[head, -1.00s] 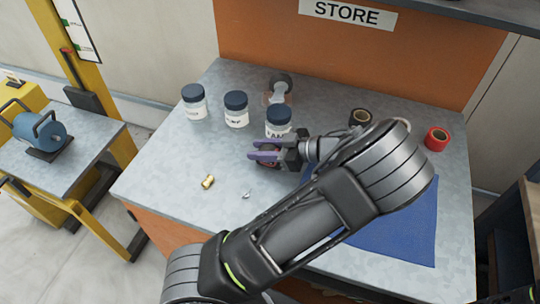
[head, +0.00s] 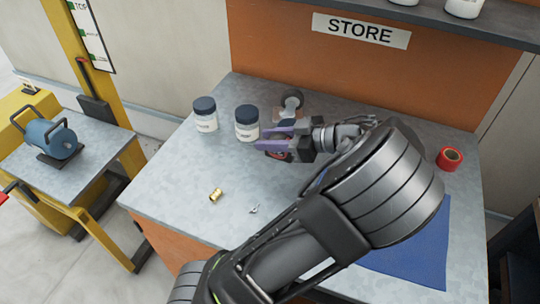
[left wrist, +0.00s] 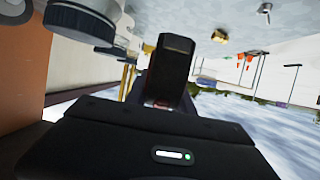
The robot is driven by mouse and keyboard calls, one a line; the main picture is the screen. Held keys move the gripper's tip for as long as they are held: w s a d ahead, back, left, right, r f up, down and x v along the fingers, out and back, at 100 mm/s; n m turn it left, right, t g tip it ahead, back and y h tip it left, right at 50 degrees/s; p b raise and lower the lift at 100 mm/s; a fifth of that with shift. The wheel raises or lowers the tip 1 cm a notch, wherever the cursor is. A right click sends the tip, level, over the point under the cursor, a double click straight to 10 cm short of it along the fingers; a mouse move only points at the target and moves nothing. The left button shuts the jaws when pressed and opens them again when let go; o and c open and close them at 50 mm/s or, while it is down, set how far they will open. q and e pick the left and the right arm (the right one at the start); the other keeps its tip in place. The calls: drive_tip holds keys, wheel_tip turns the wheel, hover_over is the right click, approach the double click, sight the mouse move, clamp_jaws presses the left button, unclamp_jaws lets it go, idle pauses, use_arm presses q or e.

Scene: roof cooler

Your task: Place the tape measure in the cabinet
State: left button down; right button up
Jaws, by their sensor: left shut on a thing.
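My left gripper (head: 272,142) is shut on a small dark and red object (head: 279,154), which looks like the tape measure, mostly hidden by the purple-tipped fingers. The gripper appears to hold it above the grey worktop (head: 170,180). In the left wrist view a black finger (left wrist: 172,70) hides nearly all of the held thing. An orange cabinet panel (head: 270,50) with a STORE sign (head: 361,30) stands behind the worktop, with a dark shelf (head: 470,32) at its top. I see no door. My right gripper is not in view.
A brass fitting (head: 216,195), a small silver piece (head: 253,210), a red tape roll (head: 450,158) and a blue mat (head: 415,245) lie on the worktop. White jars (head: 464,8) stand on the shelf.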

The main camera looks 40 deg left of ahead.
use_arm(q)
wheel_tip(320, 180, up, 9)
drive_tip(key=shift+f, duration=0.15)
idle(0.8)
